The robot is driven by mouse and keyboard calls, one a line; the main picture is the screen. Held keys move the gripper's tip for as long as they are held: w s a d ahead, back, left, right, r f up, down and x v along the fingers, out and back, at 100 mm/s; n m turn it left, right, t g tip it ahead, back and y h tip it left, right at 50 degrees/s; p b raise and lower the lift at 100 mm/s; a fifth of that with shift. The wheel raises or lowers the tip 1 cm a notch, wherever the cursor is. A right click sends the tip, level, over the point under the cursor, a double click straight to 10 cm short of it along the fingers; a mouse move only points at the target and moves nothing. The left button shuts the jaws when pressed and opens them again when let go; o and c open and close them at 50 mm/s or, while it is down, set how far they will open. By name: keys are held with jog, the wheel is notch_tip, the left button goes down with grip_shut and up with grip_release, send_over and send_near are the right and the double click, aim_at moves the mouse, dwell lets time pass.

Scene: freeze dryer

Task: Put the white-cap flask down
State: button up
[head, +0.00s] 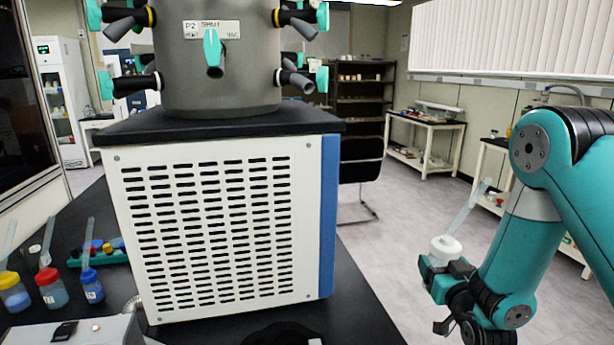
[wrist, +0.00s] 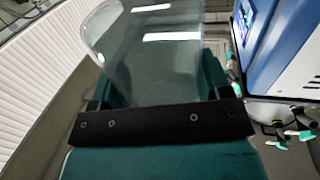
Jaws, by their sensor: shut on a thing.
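The white-cap flask has a white cap (head: 446,246) with a clear tube slanting up to the right from it. My gripper (head: 440,272) is shut on the flask and holds it in the air to the right of the bench, over the floor. In the wrist view, the clear glass body of the flask (wrist: 150,60) rises large behind the dark bar of my gripper (wrist: 160,110). Its lower part is hidden by the gripper.
The freeze dryer (head: 225,220) stands on the black bench (head: 350,310), with teal-handled valves around its drum. Flasks with yellow (head: 13,292), red (head: 51,288) and blue (head: 91,286) caps stand at the left. A grey device (head: 80,332) is in front. The bench's right strip is mostly clear.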

jog(key=s+f, duration=0.7)
jog(key=f, duration=0.5)
jog(key=shift+f, duration=0.2)
jog(key=shift+s+d, duration=0.1)
